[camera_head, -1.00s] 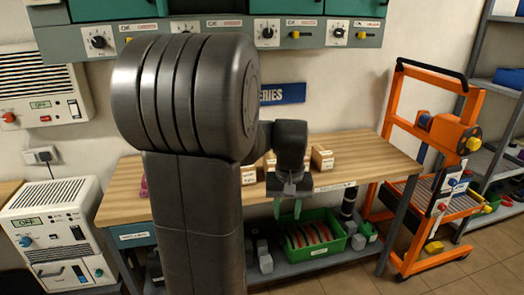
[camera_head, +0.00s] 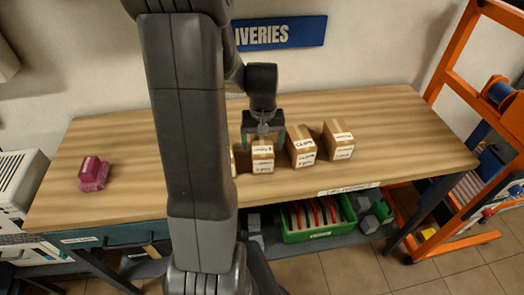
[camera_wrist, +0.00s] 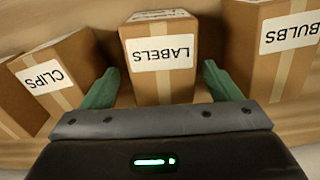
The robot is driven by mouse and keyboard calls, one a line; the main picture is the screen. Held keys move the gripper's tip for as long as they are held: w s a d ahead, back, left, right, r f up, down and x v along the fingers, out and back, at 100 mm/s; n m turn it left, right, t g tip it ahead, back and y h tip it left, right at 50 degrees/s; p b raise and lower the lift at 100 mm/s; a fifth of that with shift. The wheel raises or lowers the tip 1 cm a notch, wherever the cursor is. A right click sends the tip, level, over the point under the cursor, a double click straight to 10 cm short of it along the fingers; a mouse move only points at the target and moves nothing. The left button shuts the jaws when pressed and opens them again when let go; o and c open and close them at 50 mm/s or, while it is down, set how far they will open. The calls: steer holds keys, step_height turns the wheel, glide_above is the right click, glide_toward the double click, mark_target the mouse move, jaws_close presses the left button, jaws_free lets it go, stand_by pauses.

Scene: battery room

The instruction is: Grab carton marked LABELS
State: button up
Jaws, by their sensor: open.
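The carton marked LABELS (camera_wrist: 160,78) is a brown box with a white label and pale tape. It stands upright on the wooden table, and its label reads upside down in the wrist view. In the head view the LABELS carton (camera_head: 263,163) is below my gripper (camera_head: 263,138). My gripper's green fingers, also in the wrist view (camera_wrist: 160,76), are open, one on each side of the carton with gaps showing. Whether the fingers are low enough to flank its body is hard to tell.
The CLIPS carton (camera_head: 301,152) stands close to the right, with another carton (camera_head: 338,142) beyond. The BULBS carton (camera_wrist: 272,45) is on the other side, mostly hidden by my arm in the head view. A pink object (camera_head: 93,172) lies on the table's (camera_head: 120,140) left.

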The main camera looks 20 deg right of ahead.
steer(key=shift+a+f, duration=0.15)
steer(key=shift+f, duration=1.45)
steer(key=c, duration=1.2)
steer(key=shift+w, duration=0.1)
steer(key=shift+r, duration=0.15)
